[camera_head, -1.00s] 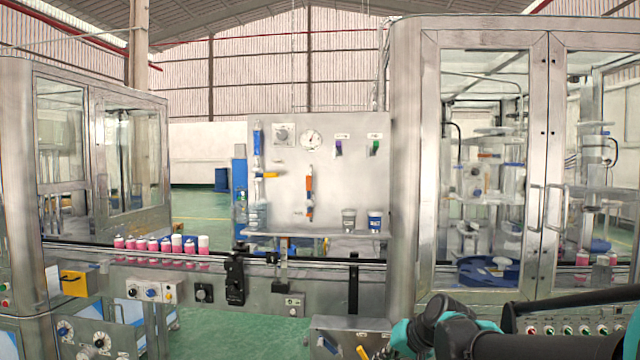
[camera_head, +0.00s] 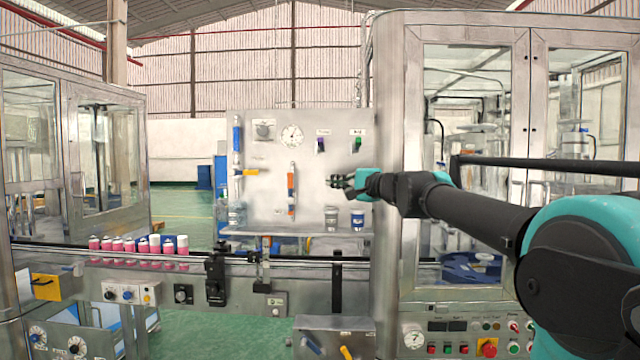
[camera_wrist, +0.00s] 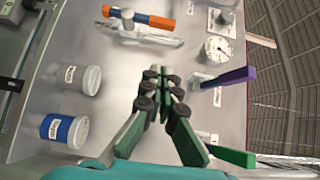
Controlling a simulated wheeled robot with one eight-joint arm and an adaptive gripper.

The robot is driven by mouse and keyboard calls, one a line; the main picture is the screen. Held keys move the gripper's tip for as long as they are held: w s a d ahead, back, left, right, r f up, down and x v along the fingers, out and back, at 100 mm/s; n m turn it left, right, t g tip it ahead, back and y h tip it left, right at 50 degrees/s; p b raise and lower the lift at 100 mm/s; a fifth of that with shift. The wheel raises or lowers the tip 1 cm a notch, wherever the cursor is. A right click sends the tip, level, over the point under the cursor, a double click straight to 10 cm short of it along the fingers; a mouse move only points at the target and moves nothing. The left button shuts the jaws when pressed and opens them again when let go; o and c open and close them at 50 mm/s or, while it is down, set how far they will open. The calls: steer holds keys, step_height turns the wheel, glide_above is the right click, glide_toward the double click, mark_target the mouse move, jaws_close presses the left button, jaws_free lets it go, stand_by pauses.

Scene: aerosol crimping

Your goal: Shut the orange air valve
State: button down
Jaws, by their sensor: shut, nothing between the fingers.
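The orange valve handle (camera_head: 291,181) is on the upright instrument panel (camera_head: 265,195), below the round gauge. It stands upright, in line with its vertical pipe. In the wrist view the orange handle (camera_wrist: 138,16) lies lengthwise at the top, beside a clear pipe. My gripper (camera_head: 338,182) is in front of the panel, to the right of the orange handle and apart from it. In the wrist view my gripper (camera_wrist: 155,82) has its fingertips together with nothing between them.
A purple handle (camera_wrist: 232,78) and a green handle (camera_wrist: 234,157) stick out of the panel near my gripper. The gauge (camera_head: 292,135) is above. A yellow handle (camera_head: 249,172) is at left. A grey cup (camera_head: 331,217) and a blue cup (camera_head: 357,220) stand below on a shelf.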

mark_target(291, 188)
steer(key=w+a, duration=0.6)
steer(key=a, duration=0.4)
steer(key=shift+w, duration=0.3)
steer(key=shift+f, duration=0.1)
